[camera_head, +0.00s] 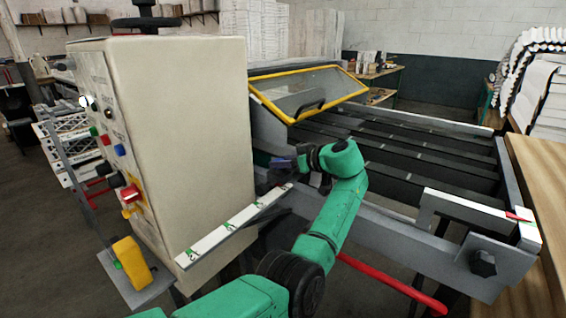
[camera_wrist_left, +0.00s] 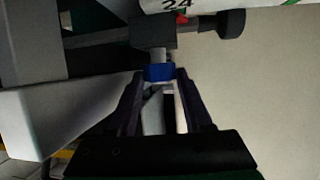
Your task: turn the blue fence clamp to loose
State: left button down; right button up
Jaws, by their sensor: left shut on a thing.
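The blue fence clamp (camera_wrist_left: 160,72) shows in the left wrist view as a small blue block under a grey metal stem. My left gripper (camera_wrist_left: 161,80) has its dark fingers on both sides of the blue block and is shut on it. In the head view, my green left arm reaches to the machine's near rail, and a dark blue part (camera_head: 283,162) shows at the gripper's end. Most of the clamp is hidden there by the gripper and wrist. I cannot tell the clamp's turn position. My right gripper is in neither view.
A beige control cabinet (camera_head: 185,140) with buttons stands close left of my left arm. A yellow-framed guard (camera_head: 308,92) is behind the gripper. A white scale strip (camera_head: 235,222) runs along the front rail. A red bar (camera_head: 390,282) sticks out at lower right, near a wooden tabletop (camera_head: 545,185).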

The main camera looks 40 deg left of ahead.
pick_arm(q)
jog(key=shift+c, duration=1.6)
grip_release()
